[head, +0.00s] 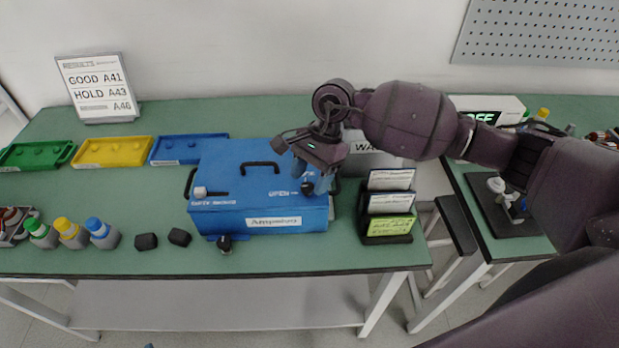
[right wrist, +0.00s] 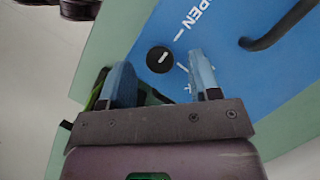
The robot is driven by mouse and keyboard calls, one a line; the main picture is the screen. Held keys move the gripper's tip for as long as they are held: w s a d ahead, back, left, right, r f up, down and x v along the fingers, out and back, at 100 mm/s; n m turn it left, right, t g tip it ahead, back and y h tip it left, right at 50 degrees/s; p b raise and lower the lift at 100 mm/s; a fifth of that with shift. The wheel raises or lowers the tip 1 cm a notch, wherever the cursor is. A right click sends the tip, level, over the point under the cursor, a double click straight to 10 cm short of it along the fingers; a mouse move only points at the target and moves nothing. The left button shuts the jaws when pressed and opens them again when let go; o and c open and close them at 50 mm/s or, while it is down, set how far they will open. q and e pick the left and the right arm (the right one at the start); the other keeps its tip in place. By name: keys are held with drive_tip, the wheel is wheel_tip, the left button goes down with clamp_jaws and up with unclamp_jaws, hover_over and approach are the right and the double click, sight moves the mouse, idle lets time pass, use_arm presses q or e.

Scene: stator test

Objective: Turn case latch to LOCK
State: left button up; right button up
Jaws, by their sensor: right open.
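A blue case (head: 225,165) with black handles and a white front label sits on the green table. A dark round latch knob (head: 307,187) is at the right end of its top, by "OPEN" lettering. In the right wrist view the latch knob (right wrist: 160,60) is black with a short white mark, pointing roughly toward a white line on the lid. My right gripper (head: 317,182) is open over this knob. The knob appears between its two blue fingers (right wrist: 160,64); I cannot tell whether they touch it. My left gripper is not in view.
A black card holder (head: 387,228) stands close right of the case. A white knob (head: 200,192) is on the lid's left. Several colour-capped bottles (head: 70,232) and two black blocks (head: 146,241) lie left. Coloured trays (head: 112,151) and a sign (head: 98,88) are behind.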

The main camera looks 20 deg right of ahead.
drive_tip(key=shift+s+a+f, duration=0.1)
drive_tip(key=shift+a+f, duration=0.1)
drive_tip(key=shift+f, duration=0.3)
drive_tip(key=c, duration=0.9)
